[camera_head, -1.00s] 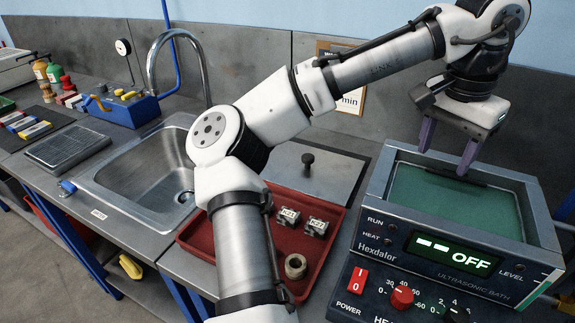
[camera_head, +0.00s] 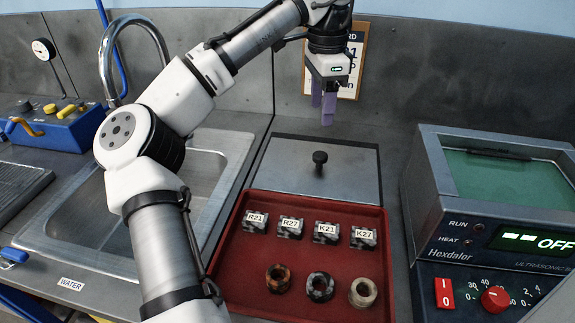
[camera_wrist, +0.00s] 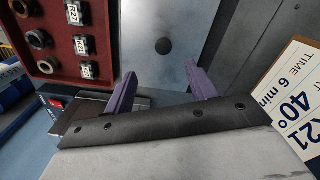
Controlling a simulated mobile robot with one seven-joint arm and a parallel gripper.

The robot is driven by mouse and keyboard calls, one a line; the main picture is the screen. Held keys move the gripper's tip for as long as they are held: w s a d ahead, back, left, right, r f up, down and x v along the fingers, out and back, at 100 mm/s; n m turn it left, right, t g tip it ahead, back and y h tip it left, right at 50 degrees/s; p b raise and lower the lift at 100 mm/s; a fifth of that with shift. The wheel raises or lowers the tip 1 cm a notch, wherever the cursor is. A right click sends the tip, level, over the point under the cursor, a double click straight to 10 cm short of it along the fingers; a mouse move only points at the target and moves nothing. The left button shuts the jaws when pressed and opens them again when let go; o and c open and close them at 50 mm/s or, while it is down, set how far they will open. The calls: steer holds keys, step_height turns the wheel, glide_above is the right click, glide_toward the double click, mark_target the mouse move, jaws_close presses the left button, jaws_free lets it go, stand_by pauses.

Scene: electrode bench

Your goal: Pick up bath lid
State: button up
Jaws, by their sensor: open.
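The bath lid (camera_head: 345,166) is a flat grey metal plate with a black knob (camera_head: 320,158). It lies on the bench behind the red tray, left of the ultrasonic bath (camera_head: 500,200). My gripper (camera_head: 323,110) is open and empty, with purple fingers, above and behind the lid near the wall. In the wrist view the lid (camera_wrist: 150,20) and its knob (camera_wrist: 163,46) show beyond the fingers (camera_wrist: 160,90), apart from them. The bath's top is open and shows greenish liquid; its display reads OFF.
A red tray (camera_head: 238,262) in front of the lid holds several labelled blocks and 3 ring-shaped parts. A sink (camera_head: 75,222) with a curved tap lies to the left. A notice board (camera_head: 358,60) hangs on the wall behind my gripper.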

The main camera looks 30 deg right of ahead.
mark_target(321, 155)
step_height(321, 155, down, 8)
steer(key=shift+d+f+b, duration=0.1)
steer(key=shift+f+b, duration=0.15)
steer(key=shift+b, duration=0.05)
steer(key=shift+w+d+f, duration=0.1)
steer(key=shift+d+f, duration=0.1)
steer(key=shift+f, duration=1.1)
steer(key=shift+w+d+f, duration=0.1)
steer(key=shift+d+f, duration=0.05)
steer(key=shift+f, duration=1.15)
jaws_close()
